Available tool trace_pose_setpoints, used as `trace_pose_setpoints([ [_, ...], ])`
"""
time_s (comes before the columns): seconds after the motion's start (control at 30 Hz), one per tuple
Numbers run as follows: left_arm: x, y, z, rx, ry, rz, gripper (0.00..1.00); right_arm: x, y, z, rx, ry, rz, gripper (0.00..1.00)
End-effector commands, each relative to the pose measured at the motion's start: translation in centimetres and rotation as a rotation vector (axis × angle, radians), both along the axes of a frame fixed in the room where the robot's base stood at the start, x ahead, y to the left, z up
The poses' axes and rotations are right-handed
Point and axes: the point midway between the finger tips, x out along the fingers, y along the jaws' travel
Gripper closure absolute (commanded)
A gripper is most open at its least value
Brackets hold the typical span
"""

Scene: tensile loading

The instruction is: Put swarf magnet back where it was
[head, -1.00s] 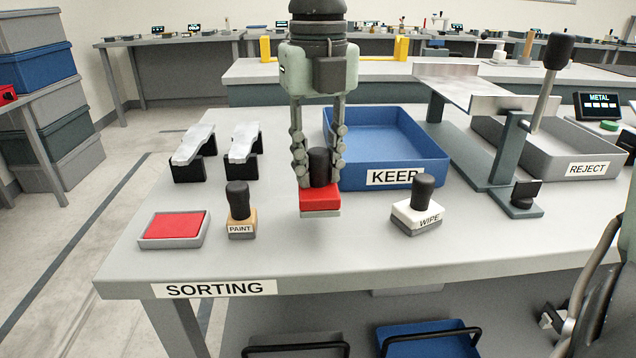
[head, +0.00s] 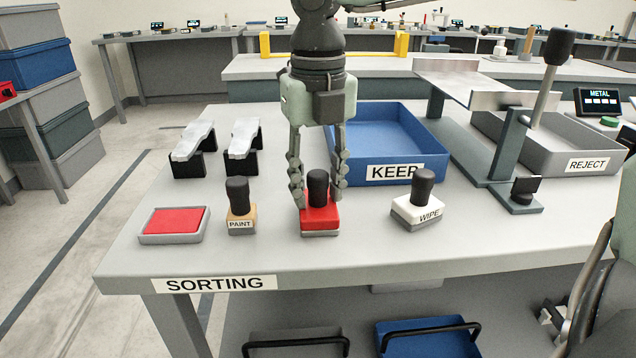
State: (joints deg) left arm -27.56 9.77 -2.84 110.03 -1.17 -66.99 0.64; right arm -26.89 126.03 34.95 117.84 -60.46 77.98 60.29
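The swarf magnet (head: 320,219), a red block with a black upright handle and grey base, stands upright near the table's front. It is in line between the PAINT stamp (head: 240,215) and the WIPE block (head: 417,210), apart from both. Its base appears to touch the tabletop. My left gripper is not seen.
A red pad in a grey tray (head: 206,236) lies at the left. Two metal specimens on black stands are behind it. The blue KEEP bin (head: 437,167) stands behind the magnet; a lever device and the grey REJECT bin (head: 540,163) are at the right. Bare table lies in front.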

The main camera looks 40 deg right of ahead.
Motion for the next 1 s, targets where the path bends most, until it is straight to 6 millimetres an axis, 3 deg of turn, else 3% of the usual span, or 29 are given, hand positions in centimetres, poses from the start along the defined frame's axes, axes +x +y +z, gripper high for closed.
trace_pose_setpoints([
  [0.4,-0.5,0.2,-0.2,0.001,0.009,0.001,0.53,0.0,0.0,0.2,0.000,0.000,0.000,0.53],
  [0.47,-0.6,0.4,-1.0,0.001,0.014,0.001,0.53,0.0,0.0,0.5,0.000,0.001,0.001,0.53],
  [0.5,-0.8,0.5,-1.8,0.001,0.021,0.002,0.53,0.1,0.0,1.0,-0.001,-0.003,0.000,0.53],
  [1.0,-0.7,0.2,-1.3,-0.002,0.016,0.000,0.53,0.1,0.0,10.9,-0.002,-0.002,0.000,0.53],
])
